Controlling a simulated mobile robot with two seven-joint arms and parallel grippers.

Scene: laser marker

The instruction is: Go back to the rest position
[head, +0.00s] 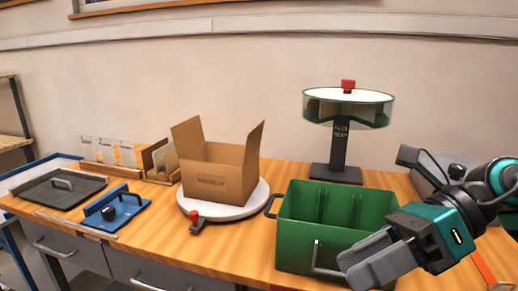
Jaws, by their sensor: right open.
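My right gripper (366,262) comes in from the right and hangs in front of the right side of the green bin (300,245), hiding part of it. Its grey fingers point left and down. I see nothing held between them. My left gripper is not in view. An open cardboard box (215,182) with its flaps up stands on a round white turntable (240,208) in the middle of the table.
A green drum-shaped device on a black post (339,150) stands behind the bin. A blue plate with a handle (118,213), a dark tray (60,190) and wooden card holders (125,155) are at the left. A grey machine (425,180) stands behind my right arm.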

